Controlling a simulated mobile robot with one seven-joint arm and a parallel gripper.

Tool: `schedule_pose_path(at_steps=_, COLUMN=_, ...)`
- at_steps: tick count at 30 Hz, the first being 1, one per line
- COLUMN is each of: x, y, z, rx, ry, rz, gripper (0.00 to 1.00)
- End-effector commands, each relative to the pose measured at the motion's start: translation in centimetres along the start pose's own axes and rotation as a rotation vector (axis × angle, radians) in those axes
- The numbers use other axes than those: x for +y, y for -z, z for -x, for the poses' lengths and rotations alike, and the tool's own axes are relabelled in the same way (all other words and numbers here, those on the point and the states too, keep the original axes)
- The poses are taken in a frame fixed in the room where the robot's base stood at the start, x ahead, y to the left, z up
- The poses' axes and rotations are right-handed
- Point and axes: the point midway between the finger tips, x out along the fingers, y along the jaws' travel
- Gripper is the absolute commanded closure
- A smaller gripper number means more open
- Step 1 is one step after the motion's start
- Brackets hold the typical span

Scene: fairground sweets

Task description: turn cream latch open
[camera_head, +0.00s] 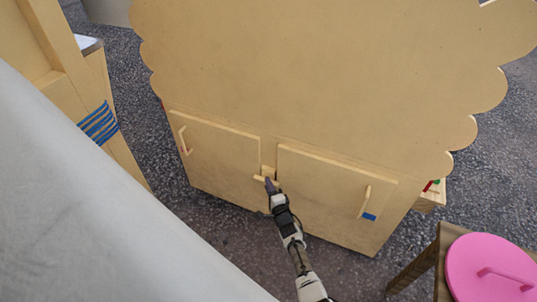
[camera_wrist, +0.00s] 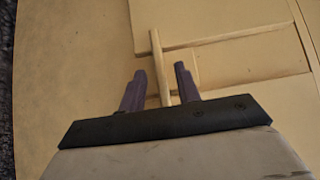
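The cream latch (camera_head: 259,178) is a short pale bar between the two doors of the wooden cabinet. In the head view it lies nearly level, with its left end across the edge of the left door (camera_head: 213,152). In the wrist view the latch (camera_wrist: 156,58) runs up the picture between my two purple fingers. My gripper (camera_wrist: 160,82) is open, one finger on each side of the latch, with gaps showing. In the head view my gripper (camera_head: 270,185) covers the right end of the latch. Whether a finger touches it I cannot tell.
The left door has a pale handle (camera_head: 185,140). The right door (camera_head: 318,185) has a handle (camera_head: 364,201) and a blue patch (camera_head: 369,217). A pink round lid (camera_head: 490,262) lies on a wooden stool (camera_head: 447,240) at lower right. Grey floor surrounds the cabinet.

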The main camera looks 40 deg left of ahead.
Motion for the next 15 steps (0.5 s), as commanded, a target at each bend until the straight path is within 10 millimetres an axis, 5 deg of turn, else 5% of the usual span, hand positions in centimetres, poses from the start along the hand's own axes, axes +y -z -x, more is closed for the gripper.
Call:
schedule_pose_path(at_steps=12, x=-0.06, y=-0.01, z=-0.61, rx=0.0, ry=0.0, rz=0.001, gripper=0.67)
schedule_pose_path(at_steps=15, x=-0.06, y=-0.01, z=-0.6, rx=0.0, ry=0.0, rz=0.0, gripper=0.8)
